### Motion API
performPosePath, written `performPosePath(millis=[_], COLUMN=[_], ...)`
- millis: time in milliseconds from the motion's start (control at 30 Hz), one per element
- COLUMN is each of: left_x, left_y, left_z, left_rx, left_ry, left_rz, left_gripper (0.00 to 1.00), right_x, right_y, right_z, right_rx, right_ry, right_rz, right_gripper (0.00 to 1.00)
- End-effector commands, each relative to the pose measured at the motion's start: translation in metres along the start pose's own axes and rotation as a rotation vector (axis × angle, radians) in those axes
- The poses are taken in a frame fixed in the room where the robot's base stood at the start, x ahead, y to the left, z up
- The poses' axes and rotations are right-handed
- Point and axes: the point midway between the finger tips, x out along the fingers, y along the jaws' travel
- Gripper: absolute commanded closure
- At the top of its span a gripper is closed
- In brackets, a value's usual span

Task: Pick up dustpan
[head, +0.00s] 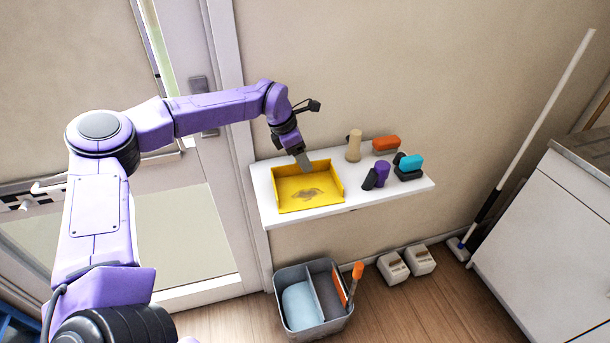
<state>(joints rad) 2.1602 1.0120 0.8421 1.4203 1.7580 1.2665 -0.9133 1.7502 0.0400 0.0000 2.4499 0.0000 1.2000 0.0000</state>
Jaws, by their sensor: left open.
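A yellow dustpan (308,187) with raised sides and some dark debris or marking on its floor lies at the left end of a white wall shelf (366,202). My left gripper (304,163) reaches in from the left and points down over the back edge of the dustpan. Its jaws are open, though the finger gap is too small to make out. Whether the fingertips touch the dustpan's back edge, I cannot tell. My right gripper is out of view.
Right of the dustpan on the shelf are a beige cylinder (354,146), an orange brush (385,144), a purple item (381,174) and a blue-topped brush (409,166). Below stand a grey bucket (280,325) and white boxes (420,260). A mop (530,120) leans by a white cabinet (550,230).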

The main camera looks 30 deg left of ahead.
Motion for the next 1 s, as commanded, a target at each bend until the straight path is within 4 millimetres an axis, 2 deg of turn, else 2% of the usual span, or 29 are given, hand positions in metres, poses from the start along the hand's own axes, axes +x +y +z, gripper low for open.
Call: performPosePath(millis=[100, 300, 367, 400, 500, 833, 1000], left_x=[0.011, 0.013, 0.013, 0.013, 0.013, 0.009, -0.011], left_y=[0.000, 0.000, 0.000, 0.000, 0.000, 0.000, 0.001], left_z=[0.000, 0.001, 0.001, 0.001, 0.001, 0.002, 0.012], left_rx=[-0.002, 0.000, 0.001, 0.001, 0.001, 0.001, 0.003], left_ry=[0.000, -0.002, -0.002, -0.002, -0.002, -0.002, -0.005], left_rz=[0.000, 0.001, 0.000, 0.000, 0.000, 0.001, 0.004], left_gripper=[0.39, 0.39, 0.56, 0.69, 0.99, 0.99, 0.99], right_x=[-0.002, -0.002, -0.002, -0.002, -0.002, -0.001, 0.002], right_y=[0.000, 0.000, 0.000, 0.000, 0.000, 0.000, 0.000], right_z=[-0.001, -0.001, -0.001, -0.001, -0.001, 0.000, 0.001], right_rx=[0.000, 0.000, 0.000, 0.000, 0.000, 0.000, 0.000], right_ry=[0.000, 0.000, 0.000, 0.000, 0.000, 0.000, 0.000], right_rz=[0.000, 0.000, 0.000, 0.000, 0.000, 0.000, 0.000], right_gripper=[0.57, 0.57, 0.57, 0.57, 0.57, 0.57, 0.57])
